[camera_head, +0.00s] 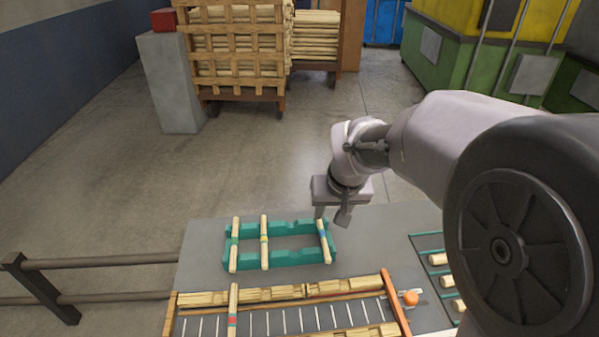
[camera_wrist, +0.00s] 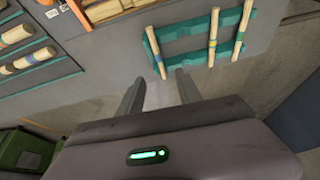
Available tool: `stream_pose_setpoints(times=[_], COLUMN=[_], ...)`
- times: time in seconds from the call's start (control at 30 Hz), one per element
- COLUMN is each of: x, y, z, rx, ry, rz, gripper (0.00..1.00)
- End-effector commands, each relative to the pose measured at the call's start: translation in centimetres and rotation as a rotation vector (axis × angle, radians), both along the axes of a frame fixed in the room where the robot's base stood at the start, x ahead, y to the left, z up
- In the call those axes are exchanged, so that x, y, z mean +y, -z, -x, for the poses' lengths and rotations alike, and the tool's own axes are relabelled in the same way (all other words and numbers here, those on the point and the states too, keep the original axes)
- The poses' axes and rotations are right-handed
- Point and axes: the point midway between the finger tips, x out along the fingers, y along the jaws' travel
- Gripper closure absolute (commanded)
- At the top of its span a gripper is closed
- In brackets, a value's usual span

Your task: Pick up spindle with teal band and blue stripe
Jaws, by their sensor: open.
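A teal rack (camera_head: 282,261) on the grey table holds three pale wooden spindles lying across it. The right one (camera_head: 324,241) has a blue and teal band near its middle and best matches the task's spindle; it also shows in the wrist view (camera_wrist: 156,52). The left spindle (camera_head: 234,245) has a teal-green band, and the middle one (camera_head: 264,242) a yellow-green band. My gripper (camera_head: 331,214) is open and empty, just beyond the rack's far right corner. In the wrist view its fingers (camera_wrist: 158,85) point toward the near end of the right spindle, with no visible contact.
A second teal rack with several spindles (camera_head: 438,259) is at right. An orange knob (camera_head: 411,298) stands between. Railings are at left.

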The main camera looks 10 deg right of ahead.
Motion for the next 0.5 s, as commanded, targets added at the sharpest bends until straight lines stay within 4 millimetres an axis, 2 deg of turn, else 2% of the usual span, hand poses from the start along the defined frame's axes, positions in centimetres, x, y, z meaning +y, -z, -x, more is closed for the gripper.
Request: stream_pose_setpoints(times=[0.03, 0.1, 0.17, 0.4, 0.5], x=[-0.1, -0.2, -0.2, -0.2, -0.2], y=[1.3, 2.5, 3.7, 10.7, 12.7], z=[-1.3, -2.4, -3.0, -5.6, -6.5], rx=[0.010, 0.012, 0.013, 0.015, 0.014], ry=[-0.016, -0.033, -0.038, -0.038, -0.036], rz=[0.013, 0.025, 0.029, 0.029, 0.028], gripper=[0.58, 0.58, 0.58, 0.58, 0.58])
